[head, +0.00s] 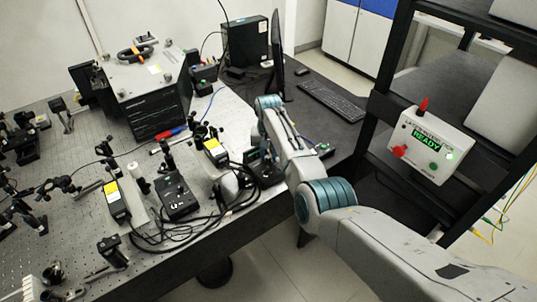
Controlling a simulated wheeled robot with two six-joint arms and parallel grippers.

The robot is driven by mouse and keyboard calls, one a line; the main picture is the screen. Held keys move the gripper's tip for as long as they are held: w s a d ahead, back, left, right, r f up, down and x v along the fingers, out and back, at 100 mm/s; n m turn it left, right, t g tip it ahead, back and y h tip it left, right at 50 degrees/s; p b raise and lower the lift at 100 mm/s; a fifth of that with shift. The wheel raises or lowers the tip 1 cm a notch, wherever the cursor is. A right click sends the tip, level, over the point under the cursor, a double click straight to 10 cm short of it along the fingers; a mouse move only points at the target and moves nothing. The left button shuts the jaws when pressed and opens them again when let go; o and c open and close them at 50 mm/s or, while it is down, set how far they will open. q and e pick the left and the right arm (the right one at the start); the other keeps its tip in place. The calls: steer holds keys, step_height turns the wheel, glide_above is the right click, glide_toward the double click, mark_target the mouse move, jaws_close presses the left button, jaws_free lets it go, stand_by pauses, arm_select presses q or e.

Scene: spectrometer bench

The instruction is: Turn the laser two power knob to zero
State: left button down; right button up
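My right arm reaches over the bench from the lower right, and its wrist bends down near the bench's right part. My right gripper (256,156) is low beside a small black control box (267,176), partly hidden by my own arm. I cannot tell whether its fingers are open or touch a knob. Another black control box (177,194) with knobs on top stands further left. Two laser heads with yellow labels, one on the left (115,202) and one on the right (214,152), stand on the bench. I cannot read which is laser two. My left gripper is not in view.
Black cables (190,232) loop along the bench's front edge. A large grey-topped instrument (145,88) stands at the back. A monitor (278,68) and keyboard (332,100) are at the back right. A laser interlock box (431,145) showing READY hangs on the black rack at right.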

mark_target(268, 157)
steer(key=shift+o, duration=1.1)
step_height(268, 157, up, 11)
steer(key=b, duration=0.3)
steer(key=shift+f, duration=0.2)
